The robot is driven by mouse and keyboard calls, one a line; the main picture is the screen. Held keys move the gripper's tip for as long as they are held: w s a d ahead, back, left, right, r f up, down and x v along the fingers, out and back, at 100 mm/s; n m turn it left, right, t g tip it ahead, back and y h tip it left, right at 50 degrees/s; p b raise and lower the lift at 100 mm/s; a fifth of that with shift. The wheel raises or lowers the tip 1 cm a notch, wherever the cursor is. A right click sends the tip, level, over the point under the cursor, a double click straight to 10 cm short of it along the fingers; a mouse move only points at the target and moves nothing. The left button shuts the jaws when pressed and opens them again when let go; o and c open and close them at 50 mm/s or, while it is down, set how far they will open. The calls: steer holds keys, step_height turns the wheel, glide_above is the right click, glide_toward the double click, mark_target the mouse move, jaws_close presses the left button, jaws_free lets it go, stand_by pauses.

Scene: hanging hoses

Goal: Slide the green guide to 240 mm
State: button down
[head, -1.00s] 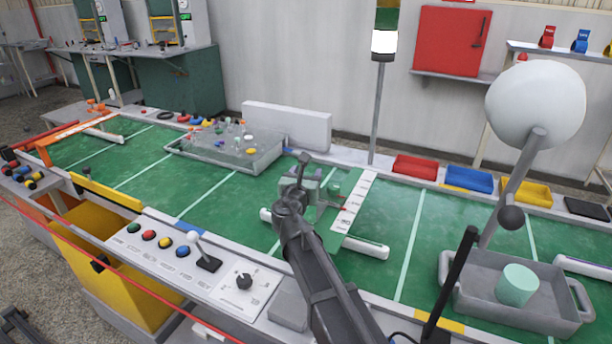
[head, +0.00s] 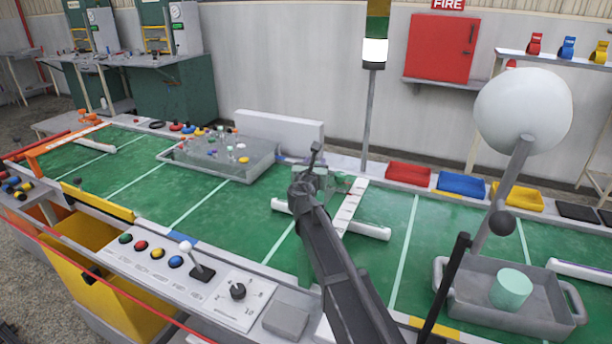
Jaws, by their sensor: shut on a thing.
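My gripper (head: 308,180) is over the middle of the green bench, seen from behind along my dark arm. It is shut on the green guide (head: 318,172), which is mostly hidden behind the jaws and wrist. A white strip with dark marks (head: 350,207), probably the scale, lies just right of the gripper. Its figures are too small to read. A white rail (head: 372,231) crosses beneath the strip, and its left end shows left of my arm.
A clear tray of small parts (head: 180,156) stands behind left. Red (head: 408,174), blue (head: 461,185) and yellow (head: 518,198) bins line the back edge. A grey tray (head: 470,306) with a pale green cylinder (head: 511,289) and a white globe on a post (head: 522,100) stand right.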

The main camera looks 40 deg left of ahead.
steer(key=shift+w+a, duration=0.1)
steer(key=shift+w, duration=0.4)
steer(key=c, duration=0.7)
jaws_free()
steer(key=shift+s, duration=0.1)
steer(key=v, duration=1)
steer(key=shift+s, duration=0.35)
